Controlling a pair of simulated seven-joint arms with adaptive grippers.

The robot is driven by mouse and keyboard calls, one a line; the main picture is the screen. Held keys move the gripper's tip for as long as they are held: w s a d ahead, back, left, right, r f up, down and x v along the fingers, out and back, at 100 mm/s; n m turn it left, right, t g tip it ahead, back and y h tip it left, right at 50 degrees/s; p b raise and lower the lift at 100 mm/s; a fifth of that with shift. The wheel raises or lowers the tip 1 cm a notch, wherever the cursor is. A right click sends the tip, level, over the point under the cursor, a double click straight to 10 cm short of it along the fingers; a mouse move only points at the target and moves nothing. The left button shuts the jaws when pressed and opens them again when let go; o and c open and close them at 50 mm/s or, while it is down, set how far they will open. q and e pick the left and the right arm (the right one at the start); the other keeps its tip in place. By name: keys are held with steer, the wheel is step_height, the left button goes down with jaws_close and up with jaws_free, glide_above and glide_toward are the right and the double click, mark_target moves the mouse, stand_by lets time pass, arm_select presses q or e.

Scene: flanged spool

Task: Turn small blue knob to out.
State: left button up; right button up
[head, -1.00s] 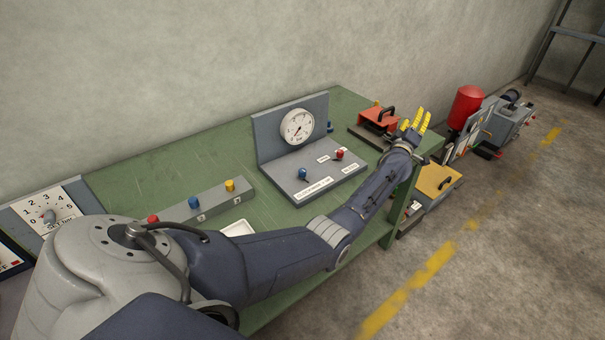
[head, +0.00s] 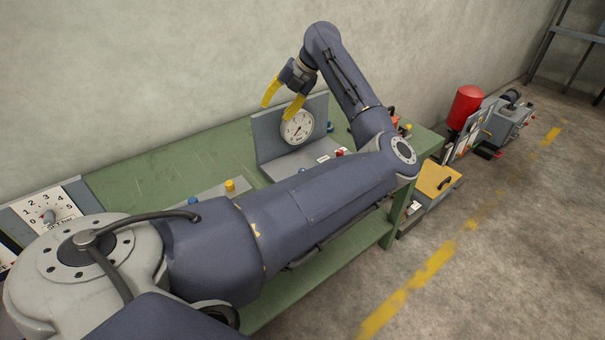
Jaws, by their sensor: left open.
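The grey gauge panel (head: 268,133) stands upright at the back of the green bench, with a round white dial (head: 297,127) on it. A small blue knob (head: 330,126) shows at the panel's right edge. I cannot tell which knob the task means. My left gripper (head: 277,112) is open and empty, its yellow fingers pointing down in front of the upright panel's upper left part; contact is not visible. My right gripper is not in view.
A red knob (head: 340,152) stands on the panel base. A grey box with a blue button (head: 194,201) and a yellow button (head: 230,185) lies left. The green bench (head: 160,160) has bare room behind that box. A red tank (head: 465,105) stands further right.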

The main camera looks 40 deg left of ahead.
arm_select(q)
steer(key=d+f+t+h, duration=0.3)
steer(key=d+f+h, duration=0.25)
steer(key=d, duration=0.35)
steer(key=shift+h, duration=0.35)
steer(key=f, duration=1)
steer(key=w+f, duration=0.1)
steer(key=f, duration=0.5)
steer(key=shift+a, duration=0.1)
steer(key=shift+o, duration=0.4)
jaws_close()
